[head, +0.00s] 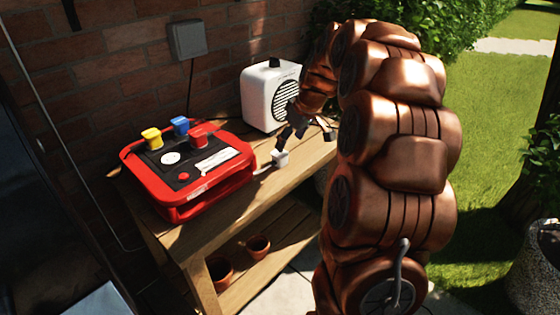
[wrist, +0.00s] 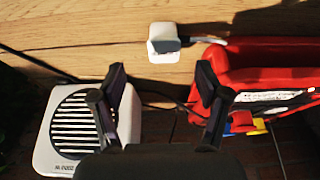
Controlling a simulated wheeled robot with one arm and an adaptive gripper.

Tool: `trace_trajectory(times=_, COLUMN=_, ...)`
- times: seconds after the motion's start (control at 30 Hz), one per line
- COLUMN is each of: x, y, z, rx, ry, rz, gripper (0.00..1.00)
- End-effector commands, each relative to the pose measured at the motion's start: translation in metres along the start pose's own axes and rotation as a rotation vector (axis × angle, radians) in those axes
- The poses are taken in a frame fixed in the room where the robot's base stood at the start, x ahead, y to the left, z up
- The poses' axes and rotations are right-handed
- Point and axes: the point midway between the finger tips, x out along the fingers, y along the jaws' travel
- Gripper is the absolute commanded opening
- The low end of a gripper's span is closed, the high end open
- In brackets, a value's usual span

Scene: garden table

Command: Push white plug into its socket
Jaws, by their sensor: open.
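The white plug (head: 281,158) is a small white block at the table's front edge, between the red box and the white speaker-like unit. In the wrist view the white plug (wrist: 160,36) lies just beyond my fingertips, with a pale cable running right toward the red box. My gripper (head: 291,132) is just above it; its two dark fingers (wrist: 161,78) are spread with nothing between them. The red box (head: 207,188) has a black top panel with a round white face (head: 171,157), possibly the socket; I cannot tell for sure.
Yellow (head: 152,137), blue (head: 180,126) and red (head: 198,134) blocks stand on the panel. The white grilled unit (head: 258,95) stands right of the red box. The wooden table (head: 240,210) has pots on its lower shelf. A grey wall box (head: 188,40) hangs on brick.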

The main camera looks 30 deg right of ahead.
Motion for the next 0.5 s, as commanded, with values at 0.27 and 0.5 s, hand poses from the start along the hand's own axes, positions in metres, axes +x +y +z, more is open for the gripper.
trace_trajectory(times=0.27, x=0.008, y=-0.001, z=0.0, rx=0.0, ry=-0.001, rz=-0.002, gripper=0.75)
trace_trajectory(times=0.5, x=0.026, y=-0.001, z=-0.001, rx=0.0, ry=0.001, rz=0.001, gripper=0.75)
